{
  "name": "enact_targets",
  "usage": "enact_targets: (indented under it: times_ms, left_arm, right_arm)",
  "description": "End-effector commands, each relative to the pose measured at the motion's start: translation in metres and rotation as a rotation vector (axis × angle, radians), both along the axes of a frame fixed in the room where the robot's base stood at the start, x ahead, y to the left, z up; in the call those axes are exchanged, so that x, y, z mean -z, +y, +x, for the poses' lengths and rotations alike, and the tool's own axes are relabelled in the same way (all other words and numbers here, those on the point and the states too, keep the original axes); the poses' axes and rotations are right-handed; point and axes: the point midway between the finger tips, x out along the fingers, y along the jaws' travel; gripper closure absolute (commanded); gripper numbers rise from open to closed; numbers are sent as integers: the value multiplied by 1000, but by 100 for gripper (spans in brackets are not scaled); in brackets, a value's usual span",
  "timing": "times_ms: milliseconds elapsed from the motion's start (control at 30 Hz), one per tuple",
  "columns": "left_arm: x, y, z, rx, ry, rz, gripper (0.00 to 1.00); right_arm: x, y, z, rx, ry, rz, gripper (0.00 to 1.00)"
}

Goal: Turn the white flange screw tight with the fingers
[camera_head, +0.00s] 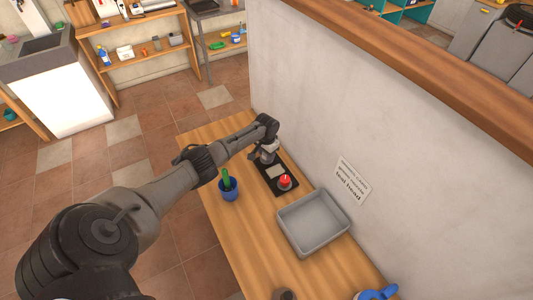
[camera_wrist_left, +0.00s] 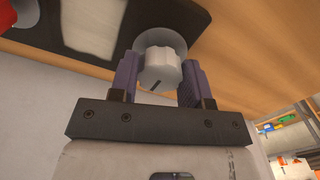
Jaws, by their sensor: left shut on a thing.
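The white flange screw (camera_wrist_left: 160,70) shows in the left wrist view as a white ribbed knob with a dark mark on its face. It sits in front of a round grey part (camera_wrist_left: 160,40) by the edge of a black plate (camera_wrist_left: 110,30). My left gripper (camera_wrist_left: 160,75) is shut on the screw, with a purple finger on each side of it. In the head view the left gripper (camera_head: 267,153) is at the far end of the black plate (camera_head: 276,176), and the screw is too small to make out there. My right gripper is not in view.
A red knob (camera_head: 285,181) and a pale pad (camera_head: 275,172) are on the plate. A grey tray (camera_head: 313,222) lies nearer on the wooden table (camera_head: 235,235). A blue pot with a cactus (camera_head: 228,187) stands left of the plate. A pale wall (camera_head: 380,150) borders the right side.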

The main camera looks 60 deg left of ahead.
Motion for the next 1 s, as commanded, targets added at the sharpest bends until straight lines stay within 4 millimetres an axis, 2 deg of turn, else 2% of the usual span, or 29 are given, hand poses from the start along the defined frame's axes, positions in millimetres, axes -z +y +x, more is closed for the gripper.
enact_targets:
  times_ms: [33,67,300,567,667,767,1000]
  left_arm:
    - [0,0,0,0,1,0,80]
    - [0,0,0,0,1,0,54]
    - [0,0,0,-1,0,0,31]
    - [-1,0,0,-1,0,0,31]
    - [-8,0,1,1,-3,1,31]
    - [-21,1,1,1,-4,2,31]
    - [-68,1,1,1,-4,2,31]
  right_arm:
    - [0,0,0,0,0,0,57]
    - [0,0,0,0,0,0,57]
    - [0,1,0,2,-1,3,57]
    - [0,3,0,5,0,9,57]
    - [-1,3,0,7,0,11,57]
    - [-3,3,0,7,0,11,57]
    - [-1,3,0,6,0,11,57]
